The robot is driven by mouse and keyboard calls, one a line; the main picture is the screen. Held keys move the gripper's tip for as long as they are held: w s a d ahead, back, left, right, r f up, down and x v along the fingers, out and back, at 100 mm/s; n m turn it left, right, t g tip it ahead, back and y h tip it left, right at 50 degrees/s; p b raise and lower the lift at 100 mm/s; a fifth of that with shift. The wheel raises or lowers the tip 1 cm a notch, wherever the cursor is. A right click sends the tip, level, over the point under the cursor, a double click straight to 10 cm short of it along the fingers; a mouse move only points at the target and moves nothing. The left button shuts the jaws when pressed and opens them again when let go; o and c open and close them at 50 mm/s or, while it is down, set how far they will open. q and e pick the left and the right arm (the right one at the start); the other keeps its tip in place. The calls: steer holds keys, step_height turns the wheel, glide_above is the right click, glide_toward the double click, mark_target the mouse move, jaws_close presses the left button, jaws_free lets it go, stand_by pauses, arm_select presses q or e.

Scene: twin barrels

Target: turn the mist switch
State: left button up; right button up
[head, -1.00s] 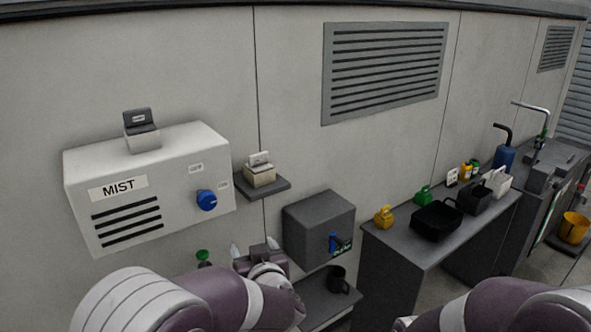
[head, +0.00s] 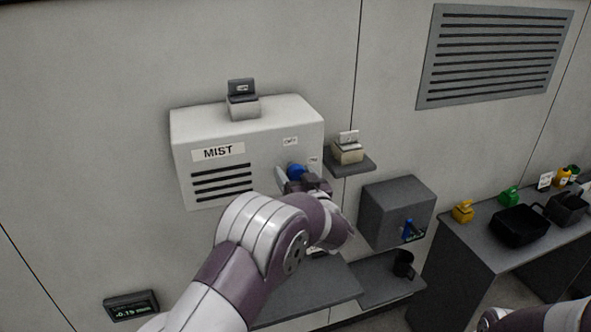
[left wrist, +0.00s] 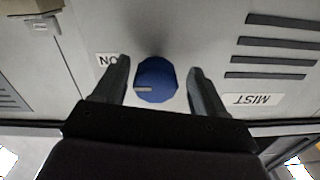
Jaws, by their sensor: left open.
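The mist box (head: 248,150) is a white wall unit with a MIST label and dark vent slots. Its switch is a round blue knob (head: 296,171) on the right of its front face, partly hidden by my left gripper (head: 296,178) in the head view. In the left wrist view the blue knob (left wrist: 156,80) lies between the two open fingers of my left gripper (left wrist: 158,82), with a gap on each side. A pale pointer mark shows on the knob, and an ON label (left wrist: 107,60) is beside it. My right gripper is not in view.
A small box on a shelf (head: 349,162) is just right of the mist box. A grey box (head: 397,212) with a blue lever is lower right. A black mug (head: 403,263) stands below it. A counter (head: 476,240) holds several containers.

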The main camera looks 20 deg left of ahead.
arm_select(q)
steer(key=shift+w+d+f, duration=0.1)
steer(key=shift+w, duration=0.15)
steer(key=shift+c, duration=0.9)
steer(key=shift+f, duration=0.1)
steer(key=c, duration=0.8)
steer(key=shift+c, duration=0.2)
